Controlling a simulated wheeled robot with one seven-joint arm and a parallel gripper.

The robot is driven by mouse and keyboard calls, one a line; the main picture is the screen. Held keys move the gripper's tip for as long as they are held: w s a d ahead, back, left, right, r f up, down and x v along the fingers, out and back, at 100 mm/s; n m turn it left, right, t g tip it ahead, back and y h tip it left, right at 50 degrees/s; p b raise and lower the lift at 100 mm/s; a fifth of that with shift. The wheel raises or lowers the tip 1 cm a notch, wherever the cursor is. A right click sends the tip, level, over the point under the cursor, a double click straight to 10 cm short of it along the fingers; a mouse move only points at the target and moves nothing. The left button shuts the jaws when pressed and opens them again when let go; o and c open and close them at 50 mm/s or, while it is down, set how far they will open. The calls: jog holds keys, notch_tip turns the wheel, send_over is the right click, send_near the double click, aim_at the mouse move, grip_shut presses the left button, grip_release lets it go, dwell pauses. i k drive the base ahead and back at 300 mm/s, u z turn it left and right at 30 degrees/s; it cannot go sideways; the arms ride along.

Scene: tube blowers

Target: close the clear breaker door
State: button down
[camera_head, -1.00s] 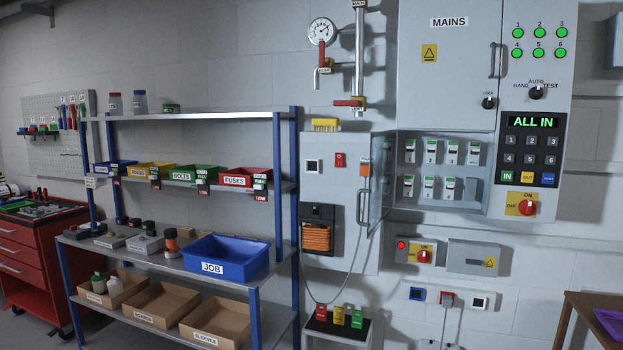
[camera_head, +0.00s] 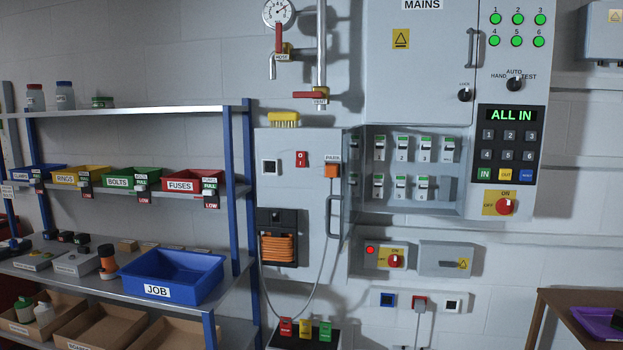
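The breaker recess (camera_head: 412,207) sits under the grey MAINS cabinet, with two rows of breakers (camera_head: 402,149) exposed. No clear panel lies across the front of them. A narrow, see-through-looking panel (camera_head: 354,175) stands out from the left edge of the recess, seen almost edge-on; it appears to be the clear door, swung open to the left. A grey bar handle (camera_head: 328,217) shows at its near side, in front of the grey cabinet; I cannot tell for sure that it belongs to the door. My gripper is not in view.
The grey cabinet (camera_head: 292,185) with a hanging cable (camera_head: 318,275) stands left of the recess. Shelving with a blue JOB bin (camera_head: 178,275) is further left. A switch box (camera_head: 384,257) is below the recess. A brown table (camera_head: 565,300) stands at right.

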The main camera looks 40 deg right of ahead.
aim_at(356, 135)
jog(key=z, duration=0.35)
jog(key=i, duration=0.7)
jog(key=z, duration=0.8)
jog(key=i, duration=0.3)
jog(key=z, duration=0.4)
jog(key=k, duration=1.15)
jog(key=u, duration=1.05)
jog(key=i, duration=1.25)
jog(key=u, duration=0.45)
